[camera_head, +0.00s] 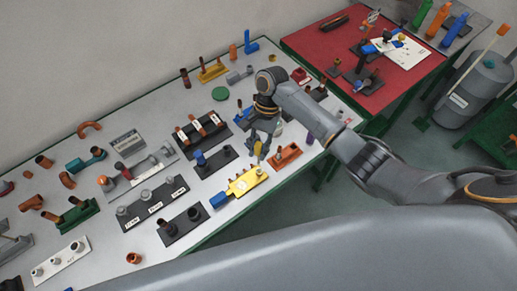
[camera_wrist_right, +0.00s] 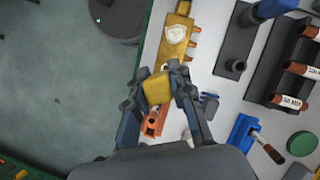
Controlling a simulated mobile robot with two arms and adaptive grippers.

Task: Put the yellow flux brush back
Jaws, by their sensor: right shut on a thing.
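My right gripper (camera_head: 259,157) is above the front edge of the white table, between the yellow holder and the orange holder. It is shut on the yellow flux brush (camera_head: 258,147). In the right wrist view the brush shows as a yellow block (camera_wrist_right: 157,88) between the fingertips of the right gripper (camera_wrist_right: 160,82); its lower end is hard to make out. The yellow holder (camera_head: 244,184) carries copper pieces and a pale lump, and also shows in the right wrist view (camera_wrist_right: 173,45). The orange holder (camera_head: 289,157) lies right of the gripper. My left gripper is not in view.
A dark rack (camera_head: 205,134) with copper tubes and dark fixtures (camera_head: 182,227) stand left of the gripper. A blue holder (camera_wrist_right: 239,129) with a brown-handled brush lies nearby. A red table (camera_head: 318,42) is at the back right. Grey floor lies beyond the front edge.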

